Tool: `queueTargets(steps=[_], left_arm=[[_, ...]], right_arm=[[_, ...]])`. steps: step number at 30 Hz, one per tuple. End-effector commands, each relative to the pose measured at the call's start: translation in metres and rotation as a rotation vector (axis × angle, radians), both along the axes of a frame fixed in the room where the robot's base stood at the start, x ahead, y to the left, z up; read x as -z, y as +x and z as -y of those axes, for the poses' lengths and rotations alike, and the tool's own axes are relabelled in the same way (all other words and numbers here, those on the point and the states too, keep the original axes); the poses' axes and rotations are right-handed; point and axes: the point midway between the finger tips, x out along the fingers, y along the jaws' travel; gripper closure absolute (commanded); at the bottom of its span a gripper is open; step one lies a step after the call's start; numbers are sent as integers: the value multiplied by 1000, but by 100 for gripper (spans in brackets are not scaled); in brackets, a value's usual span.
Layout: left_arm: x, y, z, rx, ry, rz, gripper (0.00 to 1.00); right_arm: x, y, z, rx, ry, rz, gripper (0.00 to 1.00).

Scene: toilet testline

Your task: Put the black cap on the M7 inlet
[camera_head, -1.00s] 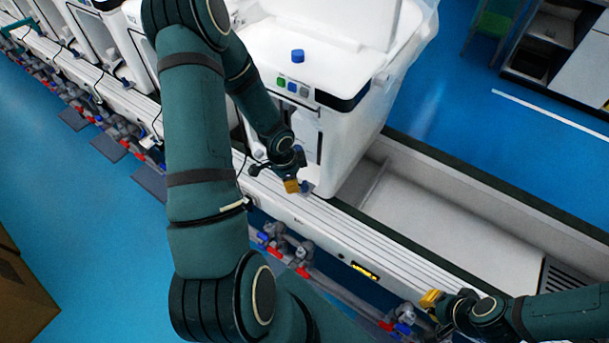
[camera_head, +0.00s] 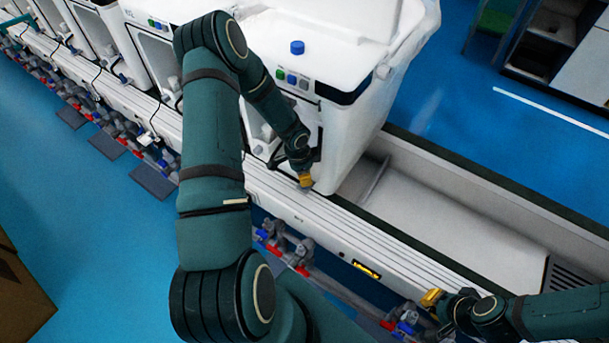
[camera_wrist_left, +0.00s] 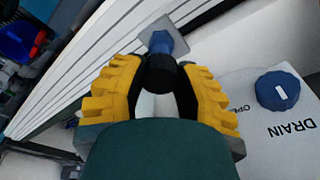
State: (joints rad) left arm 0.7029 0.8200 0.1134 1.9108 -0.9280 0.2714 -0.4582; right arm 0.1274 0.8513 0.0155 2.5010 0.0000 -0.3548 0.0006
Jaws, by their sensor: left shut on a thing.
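My left gripper (camera_head: 305,181) is at the lower front corner of the white machine (camera_head: 345,140), just above the white rail. In the left wrist view its yellow fingers (camera_wrist_left: 162,85) are shut on the black cap (camera_wrist_left: 160,75). A blue fitting (camera_wrist_left: 163,42) on a grey square plate lines up just beyond the cap. I cannot tell whether the cap touches it. No M7 label is readable. My right gripper (camera_head: 432,298) is low at the right, by the rail's front edge, away from the cap; its opening is unclear.
A blue DRAIN knob (camera_wrist_left: 277,91) on a white panel is close to the right of my left gripper. The white rail (camera_head: 345,245) runs below, with pipes and red and blue valves (camera_head: 300,262) under it. A white trough (camera_head: 450,210) lies to the right.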

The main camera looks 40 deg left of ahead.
Motion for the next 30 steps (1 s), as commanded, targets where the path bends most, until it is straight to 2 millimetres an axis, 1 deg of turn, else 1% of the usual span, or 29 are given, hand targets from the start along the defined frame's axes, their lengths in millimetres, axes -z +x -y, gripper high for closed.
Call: queueTargets(steps=[6, 18, 22, 23, 24, 25, 30], left_arm=[[-1, 0, 0, 0, 1, 1, 81], [10, 0, 0, 1, 1, 1, 81], [11, 0, 0, 1, 1, 1, 81], [11, 0, 0, 1, 1, 1, 59], [10, 0, 0, 1, 1, 1, 45], [10, 0, 0, 1, 1, 1, 40], [10, 0, 0, 1, 1, 1, 40]], right_arm=[[-1, 0, 0, 0, 0, 0, 100], [9, 2, 0, 1, -1, 5, 100], [9, 2, 0, 1, -1, 5, 100], [9, 2, 0, 1, -1, 5, 100], [9, 2, 0, 1, -1, 5, 100], [9, 2, 0, 1, -1, 5, 100], [9, 2, 0, 1, -1, 5, 100]])
